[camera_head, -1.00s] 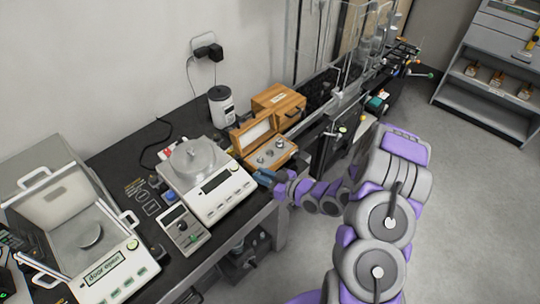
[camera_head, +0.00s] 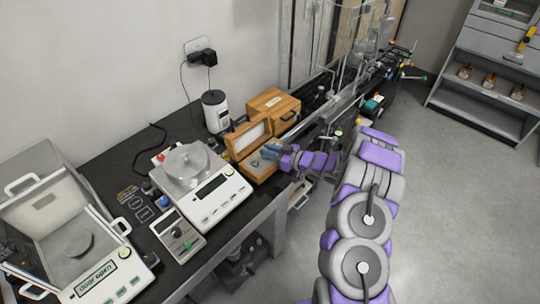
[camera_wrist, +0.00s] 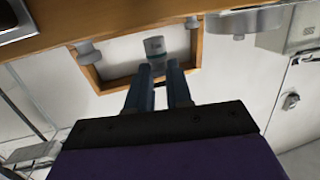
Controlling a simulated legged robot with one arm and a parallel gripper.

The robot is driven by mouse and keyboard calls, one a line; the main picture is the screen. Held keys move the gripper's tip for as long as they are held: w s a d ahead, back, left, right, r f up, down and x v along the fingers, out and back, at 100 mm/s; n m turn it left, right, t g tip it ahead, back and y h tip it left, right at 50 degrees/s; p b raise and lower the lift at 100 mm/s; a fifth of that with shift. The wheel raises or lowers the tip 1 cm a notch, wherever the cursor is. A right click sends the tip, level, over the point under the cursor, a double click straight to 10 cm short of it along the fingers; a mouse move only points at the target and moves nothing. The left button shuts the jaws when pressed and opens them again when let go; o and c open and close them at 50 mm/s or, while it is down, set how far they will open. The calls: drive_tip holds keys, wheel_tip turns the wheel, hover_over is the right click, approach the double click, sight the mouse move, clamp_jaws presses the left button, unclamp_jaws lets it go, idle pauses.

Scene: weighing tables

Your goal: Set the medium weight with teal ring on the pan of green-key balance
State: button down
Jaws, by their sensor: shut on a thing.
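My gripper (camera_head: 268,152) reaches into the open wooden weight box (camera_head: 259,169). In the wrist view its two fingers (camera_wrist: 160,70) are shut on a pale cylindrical weight with a teal ring (camera_wrist: 154,46), which shows just beyond the fingertips. The weight itself is hidden in the head view. A balance with a round pan (camera_head: 186,163) stands left of the box.
Another metal weight (camera_wrist: 90,52) shows in the wrist view. A small meter (camera_head: 179,236) lies in front of the middle balance. A closed wooden box (camera_head: 274,110) and a white canister (camera_head: 216,111) stand behind. Glassware and rails (camera_head: 345,85) crowd the bench's far end.

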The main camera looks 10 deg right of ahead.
drive_tip(key=shift+w+d+f, duration=0.1)
drive_tip(key=shift+w+d, duration=0.05)
drive_tip(key=shift+w, duration=0.2)
drive_tip(key=shift+w+d+f+b, duration=0.15)
drive_tip(key=shift+f+b, duration=0.15)
drive_tip(key=shift+f, duration=0.35)
drive_tip(key=shift+w+a+f+b, duration=0.1)
drive_tip(key=shift+f+b, duration=0.15)
drive_tip(key=shift+f, duration=0.35)
drive_tip(key=shift+d+f+p, duration=0.1)
drive_tip(key=shift+f+p, duration=0.25)
drive_tip(key=c, duration=1)
unclamp_jaws()
